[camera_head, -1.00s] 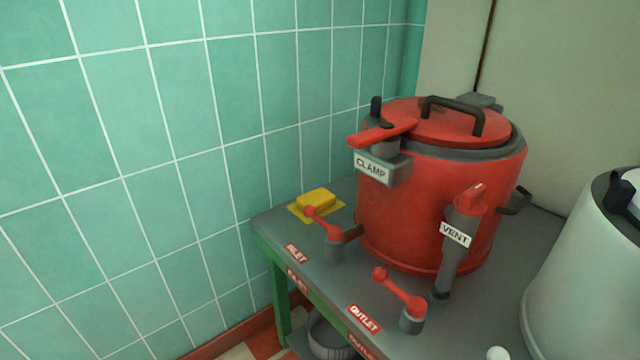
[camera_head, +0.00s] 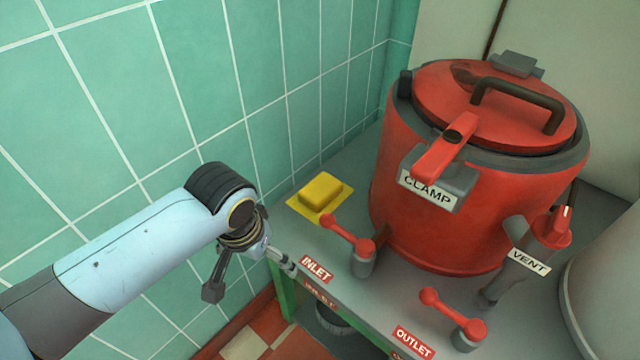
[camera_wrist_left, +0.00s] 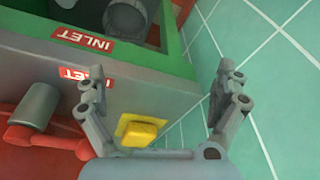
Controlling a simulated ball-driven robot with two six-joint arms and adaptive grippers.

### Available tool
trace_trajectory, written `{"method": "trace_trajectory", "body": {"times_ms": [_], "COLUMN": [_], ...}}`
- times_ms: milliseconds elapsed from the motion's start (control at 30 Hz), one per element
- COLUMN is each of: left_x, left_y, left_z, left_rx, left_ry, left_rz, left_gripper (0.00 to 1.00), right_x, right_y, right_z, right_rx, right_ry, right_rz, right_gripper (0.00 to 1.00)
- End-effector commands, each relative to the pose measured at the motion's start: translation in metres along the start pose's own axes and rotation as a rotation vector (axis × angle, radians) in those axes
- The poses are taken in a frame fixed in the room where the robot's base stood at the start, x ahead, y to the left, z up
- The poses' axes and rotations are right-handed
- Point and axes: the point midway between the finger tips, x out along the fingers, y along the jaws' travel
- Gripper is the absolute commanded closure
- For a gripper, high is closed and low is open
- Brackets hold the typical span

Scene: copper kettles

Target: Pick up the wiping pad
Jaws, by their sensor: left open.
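The yellow wiping pad (camera_head: 321,190) lies on a flat yellow square (camera_head: 304,206) at the table's back left corner, beside the tiled wall. In the left wrist view the pad (camera_wrist_left: 140,133) shows between the open fingers, low in the picture and apart from them. My left gripper (camera_head: 250,278) is open and empty, in front of the table's left edge and short of the pad. It also shows in the left wrist view (camera_wrist_left: 162,85). My right gripper is not in view.
The red INLET lever (camera_head: 347,236) stands just right of the pad. The red kettle (camera_head: 455,200) with its CLAMP handle (camera_head: 445,147) stands behind it. The red OUTLET lever (camera_head: 452,312) is nearer the front. The tiled wall (camera_head: 110,120) borders the left side.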

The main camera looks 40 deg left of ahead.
Motion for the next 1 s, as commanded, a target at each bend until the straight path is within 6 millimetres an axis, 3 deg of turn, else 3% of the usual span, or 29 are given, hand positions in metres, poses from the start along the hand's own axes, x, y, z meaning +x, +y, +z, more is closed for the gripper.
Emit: {"method": "trace_trajectory", "body": {"times_ms": [33,100,300,700,867,1000], "left_x": [-0.023,-0.045,-0.068,-0.062,-0.056,-0.031], "left_y": [0.004,0.009,0.018,0.032,0.034,0.035], "left_z": [-0.021,-0.043,-0.092,-0.201,-0.215,-0.210], "left_rx": [-0.054,-0.156,-0.436,-1.090,-1.210,-1.221], "left_ry": [0.011,0.004,-0.037,-0.153,-0.177,-0.180], "left_rz": [0.004,0.006,-0.004,-0.072,-0.091,-0.094], "left_gripper": [0.00,0.00,0.00,0.00,0.00,0.00], "right_x": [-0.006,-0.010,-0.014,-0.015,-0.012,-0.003], "right_y": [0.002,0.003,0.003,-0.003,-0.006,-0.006], "right_z": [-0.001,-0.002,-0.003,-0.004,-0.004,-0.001], "right_rx": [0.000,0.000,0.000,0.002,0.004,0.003], "right_ry": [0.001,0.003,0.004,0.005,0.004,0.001], "right_rz": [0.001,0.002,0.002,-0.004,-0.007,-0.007], "right_gripper": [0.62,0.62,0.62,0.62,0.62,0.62]}}
